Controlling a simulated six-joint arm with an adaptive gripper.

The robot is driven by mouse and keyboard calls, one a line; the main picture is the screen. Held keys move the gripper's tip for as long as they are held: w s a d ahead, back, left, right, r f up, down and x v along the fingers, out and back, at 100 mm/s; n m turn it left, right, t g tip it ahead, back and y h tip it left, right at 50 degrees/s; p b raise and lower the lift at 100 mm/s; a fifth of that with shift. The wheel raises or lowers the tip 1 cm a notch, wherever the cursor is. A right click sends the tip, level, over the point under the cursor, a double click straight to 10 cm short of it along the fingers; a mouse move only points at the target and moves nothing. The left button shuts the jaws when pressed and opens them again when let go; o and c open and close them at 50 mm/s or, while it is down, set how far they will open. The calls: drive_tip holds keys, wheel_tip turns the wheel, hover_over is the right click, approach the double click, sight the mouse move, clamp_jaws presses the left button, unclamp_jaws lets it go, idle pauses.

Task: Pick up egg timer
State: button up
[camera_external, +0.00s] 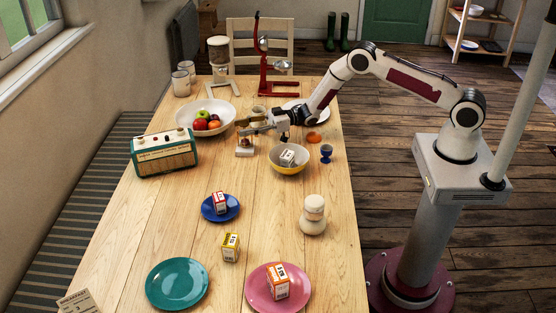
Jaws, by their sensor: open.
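A small object with a clear middle and pale wooden ends, which looks like the egg timer (245,148), stands upright on the table beyond the middle, right of the fruit bowl. My gripper (246,126) reaches in from the right with its fingers pointing left. It is open and appears just above or behind the timer's top. The overlap hides whether they touch. I see nothing held between the fingers.
A fruit bowl (229,119) is close on the left. A radio (164,155) is at left. A red stand (279,88) is behind. Bare wood lies in front.

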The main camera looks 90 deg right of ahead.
clamp_jaws()
drive_tip(key=shift+r, duration=0.2)
drive_tip(key=shift+r, duration=0.1)
drive_tip(key=shift+r, duration=4.9)
